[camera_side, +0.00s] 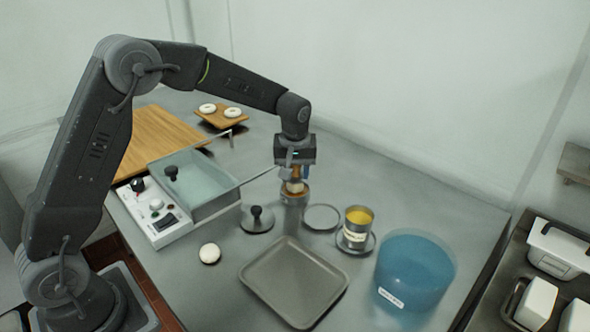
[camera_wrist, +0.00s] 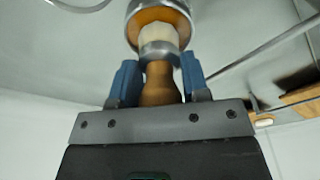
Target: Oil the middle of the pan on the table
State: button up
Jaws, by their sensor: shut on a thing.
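The dark grey rectangular pan (camera_side: 293,284) lies flat and looks empty at the front middle of the table. My gripper (camera_side: 294,172) points down behind the pan, well away from it. It is shut on a brush, whose wooden handle (camera_wrist: 160,84) stands between the blue fingers (camera_wrist: 158,82) in the wrist view. The brush's metal collar and pale bristles point into or over a metal cup (camera_wrist: 132,8) with an orange-brown inside. I cannot tell whether the bristles touch it. A can of yellow oil (camera_side: 357,230) stands on a round dish to the right of the gripper.
A blue tub (camera_side: 414,270) stands right of the pan. A water bath with a control panel (camera_side: 161,220) is at left. A black-knobbed lid (camera_side: 257,219), a pale round piece (camera_side: 210,253) and an empty ring-shaped dish (camera_side: 322,217) lie around the pan. A wooden board (camera_side: 160,139) is behind.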

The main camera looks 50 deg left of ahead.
jog(key=shift+f, duration=0.5)
dwell(1.2)
jog(key=shift+r, duration=0.1)
jog(key=shift+r, duration=3.5)
